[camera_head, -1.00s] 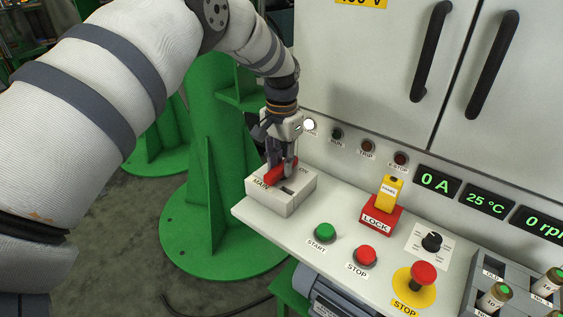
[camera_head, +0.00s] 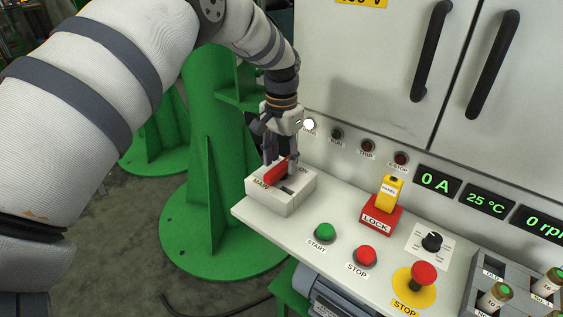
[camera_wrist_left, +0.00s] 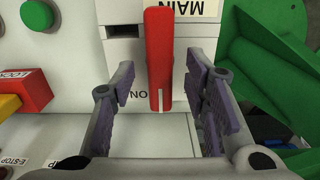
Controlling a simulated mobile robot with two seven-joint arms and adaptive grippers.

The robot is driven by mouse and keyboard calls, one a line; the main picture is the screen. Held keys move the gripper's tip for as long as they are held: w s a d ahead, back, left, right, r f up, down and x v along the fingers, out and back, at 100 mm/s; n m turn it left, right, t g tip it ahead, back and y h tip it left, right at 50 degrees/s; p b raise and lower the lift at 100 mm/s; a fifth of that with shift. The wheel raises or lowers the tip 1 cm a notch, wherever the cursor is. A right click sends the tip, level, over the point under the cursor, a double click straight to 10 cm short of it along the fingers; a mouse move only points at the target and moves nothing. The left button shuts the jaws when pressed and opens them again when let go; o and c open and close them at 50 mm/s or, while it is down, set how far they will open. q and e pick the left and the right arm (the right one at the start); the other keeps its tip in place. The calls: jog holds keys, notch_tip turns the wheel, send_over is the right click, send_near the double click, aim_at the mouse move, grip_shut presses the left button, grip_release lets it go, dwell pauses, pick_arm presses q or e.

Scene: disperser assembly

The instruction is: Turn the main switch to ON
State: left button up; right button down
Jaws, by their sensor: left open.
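The main switch is a light grey box (camera_head: 285,203) with a red lever (camera_head: 276,171), at the left end of the white console. In the left wrist view the red lever (camera_wrist_left: 159,55) stands between the spread fingers, with a gap on each side. My left gripper (camera_head: 279,160) is open around the lever, pointing down from above. The fingers (camera_wrist_left: 163,100) do not appear to touch it. My right gripper is not in view.
On the console are a green START button (camera_head: 325,231), a red STOP button (camera_head: 366,256), a yellow and red LOCK piece (camera_head: 381,218), a black knob (camera_head: 432,241) and an emergency stop (camera_head: 424,273). Indicator lamps and the cabinet wall stand close behind my left gripper.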

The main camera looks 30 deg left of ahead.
aim_at(281, 165)
pick_arm(q)
notch_tip(281, 165, up, 11)
jog(key=shift+f, duration=0.2)
